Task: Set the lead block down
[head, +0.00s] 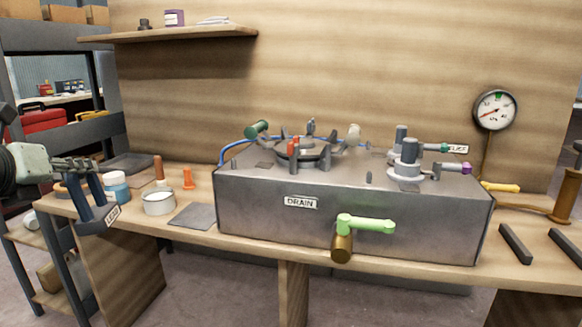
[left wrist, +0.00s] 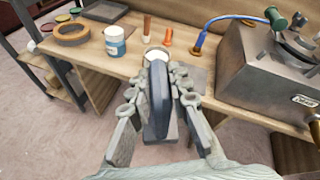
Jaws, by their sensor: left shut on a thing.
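The lead block (head: 92,222) is dark grey with a tall handle and a white label reading LEAD. My left gripper (head: 80,166) is shut on its handle at the left end of the bench. In the left wrist view, the lead block (left wrist: 160,100) shows between the fingers of the left gripper (left wrist: 160,72). The block appears held at the bench's front edge, with floor showing around its near side; its exact height is hard to tell. A flat grey pad (head: 193,216) lies bare on the bench to the right. My right gripper is not in view.
Near the block stand a white pot (head: 158,203), a blue jar (head: 116,188) and an orange fitting (head: 188,180). A large metal tank (head: 260,228) labelled DRAIN fills the middle of the bench (head: 262,251). Dark bars (head: 515,243) lie at the right.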

